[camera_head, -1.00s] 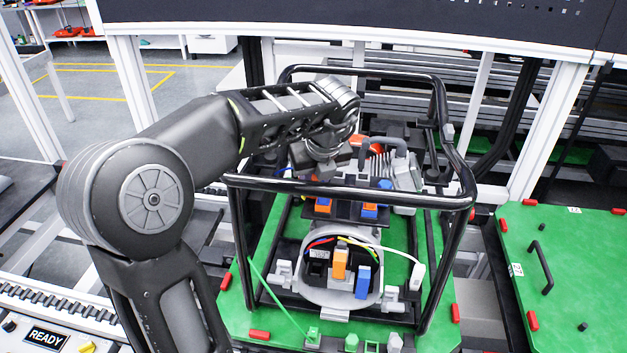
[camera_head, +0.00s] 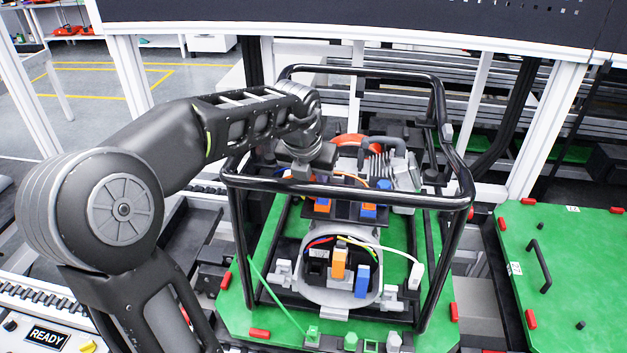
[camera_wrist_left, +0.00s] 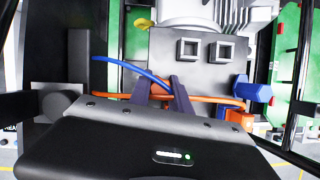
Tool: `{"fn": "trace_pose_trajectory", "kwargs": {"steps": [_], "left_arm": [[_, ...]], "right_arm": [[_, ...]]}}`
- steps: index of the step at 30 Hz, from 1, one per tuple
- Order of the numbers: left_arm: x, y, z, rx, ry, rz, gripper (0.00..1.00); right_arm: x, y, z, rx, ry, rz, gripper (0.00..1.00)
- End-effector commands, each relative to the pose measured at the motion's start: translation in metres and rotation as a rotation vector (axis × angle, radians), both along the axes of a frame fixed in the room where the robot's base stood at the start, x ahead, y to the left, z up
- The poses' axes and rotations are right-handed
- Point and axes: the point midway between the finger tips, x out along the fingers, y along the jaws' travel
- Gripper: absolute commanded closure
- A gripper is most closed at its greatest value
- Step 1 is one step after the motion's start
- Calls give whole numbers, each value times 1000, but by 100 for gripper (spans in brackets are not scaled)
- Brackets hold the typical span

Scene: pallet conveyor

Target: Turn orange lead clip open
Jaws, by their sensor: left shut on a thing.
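My left gripper (camera_wrist_left: 160,92) is low inside the black tube frame (camera_head: 345,188), at its back left. Its two dark fingers are shut on the orange lead (camera_wrist_left: 210,99), which crosses at the fingertips; the exact grip point is hard to see. The lead runs towards an orange block (camera_wrist_left: 238,118) at the right of the wrist view. A blue lead (camera_wrist_left: 125,67) curves down to the fingers. My gripper's tips are hidden there. My right gripper is not in view.
The frame stands on a green pallet (camera_head: 250,312) and surrounds the finned unit (camera_head: 378,165). A front panel holds another orange block (camera_head: 339,263) and a blue one (camera_head: 362,281). A second green plate (camera_head: 575,265) with a black handle is at the right.

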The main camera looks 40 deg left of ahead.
Motion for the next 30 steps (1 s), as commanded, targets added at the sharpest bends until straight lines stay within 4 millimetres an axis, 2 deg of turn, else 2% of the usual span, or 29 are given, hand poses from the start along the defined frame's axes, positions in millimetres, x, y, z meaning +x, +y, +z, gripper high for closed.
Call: {"fn": "trace_pose_trajectory", "kwargs": {"steps": [7,20,21,28,30], "left_arm": [[1,0,1,1,-4,-89,100],[1,0,1,2,-3,-106,100],[1,0,1,2,-3,-106,76],[0,0,1,1,-2,-106,57],[0,0,1,1,-1,-106,55]], "right_arm": [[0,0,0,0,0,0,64],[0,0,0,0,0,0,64],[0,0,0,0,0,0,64],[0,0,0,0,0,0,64],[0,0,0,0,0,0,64]]}}
